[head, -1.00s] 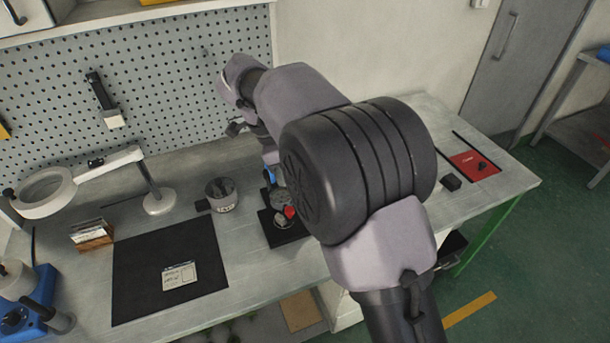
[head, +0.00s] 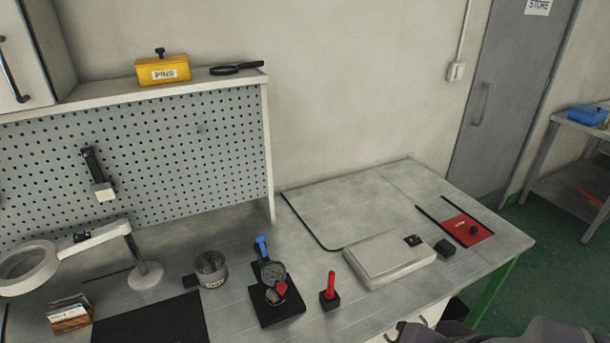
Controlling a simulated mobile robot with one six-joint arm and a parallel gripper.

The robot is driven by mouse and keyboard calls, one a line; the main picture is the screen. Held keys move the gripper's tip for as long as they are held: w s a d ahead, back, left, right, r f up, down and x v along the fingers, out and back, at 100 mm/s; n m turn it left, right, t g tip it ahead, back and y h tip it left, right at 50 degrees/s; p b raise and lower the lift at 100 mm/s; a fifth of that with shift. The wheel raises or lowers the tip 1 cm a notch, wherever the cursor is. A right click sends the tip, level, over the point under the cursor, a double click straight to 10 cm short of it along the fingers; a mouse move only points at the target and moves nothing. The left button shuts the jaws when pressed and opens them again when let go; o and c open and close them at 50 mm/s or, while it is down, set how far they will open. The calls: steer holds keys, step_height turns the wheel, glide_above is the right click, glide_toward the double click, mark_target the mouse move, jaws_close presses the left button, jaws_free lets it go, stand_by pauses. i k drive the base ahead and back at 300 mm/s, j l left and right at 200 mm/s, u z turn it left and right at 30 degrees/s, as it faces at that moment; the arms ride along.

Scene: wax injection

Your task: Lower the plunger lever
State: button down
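A dial gauge (head: 273,272) stands upright on a black base plate (head: 278,311) on the bench. A small blue lever (head: 262,247) sticks up at the top of its stand, above and left of the dial. A red and grey piece lies just below the dial. I cannot tell for sure whether this blue lever is the plunger lever. My gripper is not in view. Only part of my arm shows at the bottom right edge, apart from the gauge.
A red-handled block (head: 330,291) stands right of the gauge, and a grey cup (head: 211,268) stands left. A flat white box (head: 389,262), a small black block (head: 447,248) and a red panel (head: 467,229) are farther right. A ring lamp (head: 28,268) is at left.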

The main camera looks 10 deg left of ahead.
mark_target(261, 239)
steer(key=i+j+u, duration=0.1)
steer(key=j+u, duration=0.15)
steer(key=j, duration=0.15)
steer(key=i+j+u, duration=0.15)
steer(key=j+u, duration=0.15)
steer(key=j+z, duration=0.25)
steer(key=j, duration=0.2)
steer(key=j+z, duration=0.25)
steer(key=j, duration=0.25)
steer(key=i+l+u, duration=0.25)
steer(key=l+u, duration=0.2)
steer(key=l, duration=0.95)
steer(key=l+u, duration=0.4)
steer(key=l, duration=1)
